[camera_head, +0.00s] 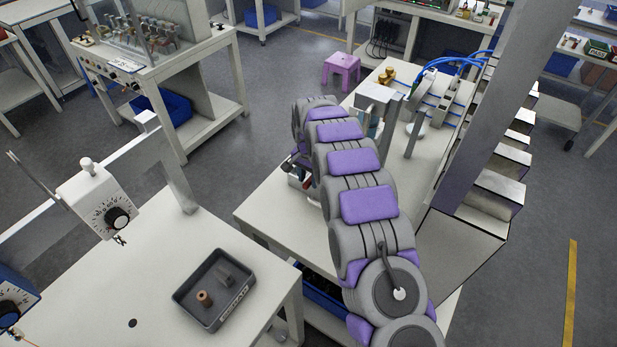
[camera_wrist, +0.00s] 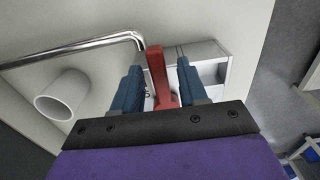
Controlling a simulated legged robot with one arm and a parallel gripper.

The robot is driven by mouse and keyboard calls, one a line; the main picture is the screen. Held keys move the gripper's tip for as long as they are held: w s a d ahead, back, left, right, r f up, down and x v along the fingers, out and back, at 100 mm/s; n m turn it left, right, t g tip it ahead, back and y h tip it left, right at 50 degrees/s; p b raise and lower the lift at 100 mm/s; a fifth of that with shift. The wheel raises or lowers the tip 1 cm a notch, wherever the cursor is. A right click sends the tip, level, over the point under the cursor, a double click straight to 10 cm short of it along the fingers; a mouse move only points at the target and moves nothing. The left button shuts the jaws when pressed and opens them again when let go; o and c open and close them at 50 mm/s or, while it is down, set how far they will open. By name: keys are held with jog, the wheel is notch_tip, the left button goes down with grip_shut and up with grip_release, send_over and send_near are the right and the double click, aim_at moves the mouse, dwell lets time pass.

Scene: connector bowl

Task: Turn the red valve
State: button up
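The red valve (camera_wrist: 158,72) shows in the wrist view as an upright red lever with a wider base. It stands between the two blue fingers of my gripper (camera_wrist: 158,65). The fingers are apart, one on each side of the lever, with a narrow gap at the left and a wider gap at the upper right. The lower part of the valve is partly hidden by my gripper's dark front plate. In the head view my arm reaches over the middle workbench and hides most of the gripper and the valve.
In the wrist view, a bent metal pipe (camera_wrist: 75,50) and a white round tube (camera_wrist: 62,95) lie left of the valve, and a pale box (camera_wrist: 208,62) stands behind. In the head view, a dark tray (camera_head: 186,297) sits on the front left table (camera_head: 110,285).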

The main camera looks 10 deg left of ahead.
grip_shut()
